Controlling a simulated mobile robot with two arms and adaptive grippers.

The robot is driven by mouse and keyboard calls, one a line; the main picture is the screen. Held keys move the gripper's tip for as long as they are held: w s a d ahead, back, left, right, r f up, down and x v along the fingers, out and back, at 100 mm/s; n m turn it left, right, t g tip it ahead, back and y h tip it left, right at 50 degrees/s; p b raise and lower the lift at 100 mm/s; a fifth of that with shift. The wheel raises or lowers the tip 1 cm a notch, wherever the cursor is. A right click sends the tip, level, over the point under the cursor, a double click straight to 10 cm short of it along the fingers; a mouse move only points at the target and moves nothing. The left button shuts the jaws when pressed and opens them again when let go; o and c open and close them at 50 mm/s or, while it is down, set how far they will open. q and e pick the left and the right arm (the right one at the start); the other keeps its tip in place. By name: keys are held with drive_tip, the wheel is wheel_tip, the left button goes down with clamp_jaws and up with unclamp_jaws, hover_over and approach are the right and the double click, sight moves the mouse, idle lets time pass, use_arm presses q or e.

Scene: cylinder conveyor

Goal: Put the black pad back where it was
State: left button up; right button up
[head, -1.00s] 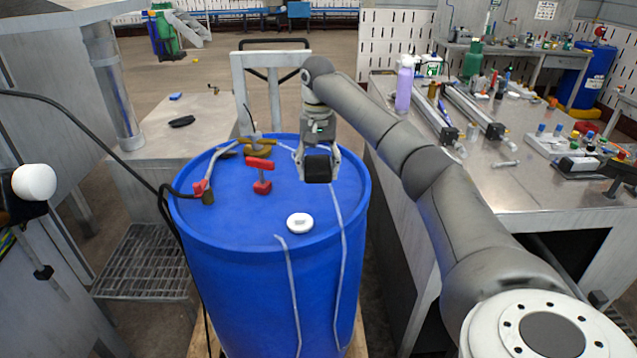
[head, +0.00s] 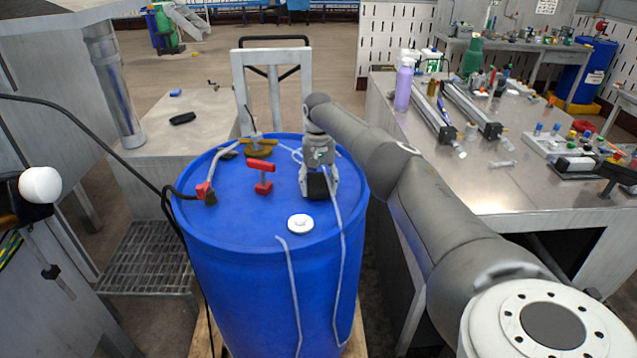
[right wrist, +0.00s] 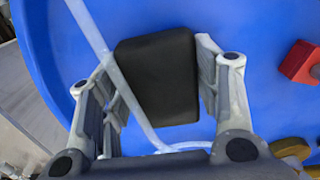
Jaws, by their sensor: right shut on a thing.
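The black pad (head: 317,186) is between the fingers of my right gripper (head: 318,192), at the right part of the blue drum's top (head: 235,215). In the right wrist view the pad (right wrist: 157,80) shows as a dark block with a finger on each side. My right gripper (right wrist: 162,85) is shut on it. I cannot tell whether the pad touches the lid. My left gripper is not in view.
A red-handled valve (head: 261,172), a white cap (head: 300,223) and a yellow-brown fitting (head: 259,147) stand on the lid near my gripper. A black hose reaches the lid's left edge. A metal workbench (head: 480,190) with tools stands to the right.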

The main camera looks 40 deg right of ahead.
sight(319, 185)
drive_tip(key=shift+f, duration=0.45)
drive_tip(key=o, duration=1)
drive_tip(key=shift+f, duration=0.1)
wheel_tip(319, 185, up, 12)
drive_tip(key=b, duration=0.3)
